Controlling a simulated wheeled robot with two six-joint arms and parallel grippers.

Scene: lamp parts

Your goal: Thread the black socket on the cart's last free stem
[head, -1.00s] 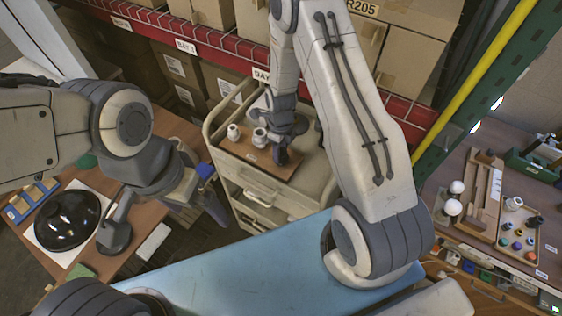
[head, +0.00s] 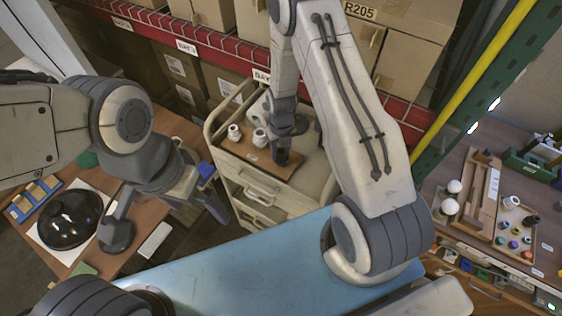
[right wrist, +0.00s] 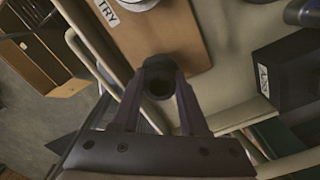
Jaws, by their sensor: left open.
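The beige cart (head: 226,171) stands in the middle of the head view with a brown board (head: 236,150) on its top. Two white sockets (head: 260,137) stand upright on the board's left and middle. The black socket (head: 283,157) is at the board's right end; it also shows in the right wrist view (right wrist: 158,82), between my fingertips. My right gripper (right wrist: 160,72) is shut on it from above. The stem is hidden, so I cannot tell whether the socket is seated on it. My left gripper (head: 212,190) is open and empty, left of the cart.
A desk at left holds a black dome (head: 68,218) and a blue tray (head: 35,198). A blue surface (head: 230,270) lies in front of the cart. At right, a bench carries white bulbs (head: 451,196) and a parts tray (head: 515,228). Boxed shelves stand behind.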

